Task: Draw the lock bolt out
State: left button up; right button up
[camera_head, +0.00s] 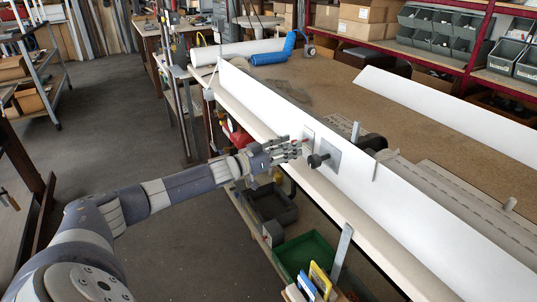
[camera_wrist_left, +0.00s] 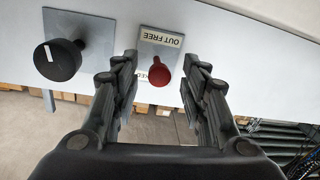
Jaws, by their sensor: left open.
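The lock bolt has a red knob (camera_wrist_left: 159,77) on a small metal plate (camera_wrist_left: 160,48) fixed to the white panel, with a label reading "OUT FREE" upside down. A second label beside the knob is partly hidden. My left gripper (camera_wrist_left: 160,65) is open, with one black finger on each side of the red knob and no visible contact. In the head view, my left gripper (camera_head: 298,145) reaches the panel's near face at the lock plate (camera_head: 308,131), and its fingers largely hide the knob. My right gripper is not in view.
A black knob (camera_head: 315,161) on a larger grey plate (camera_head: 331,155) sits close to the lock plate. The long white panel (camera_head: 263,105) runs along the bench edge. Below stand a green crate (camera_head: 308,254) and a dark bin (camera_head: 270,203). Open floor lies left.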

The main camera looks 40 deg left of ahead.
pick_arm(q)
jog(key=v, duration=1.1)
dwell(0.3)
dwell(0.4)
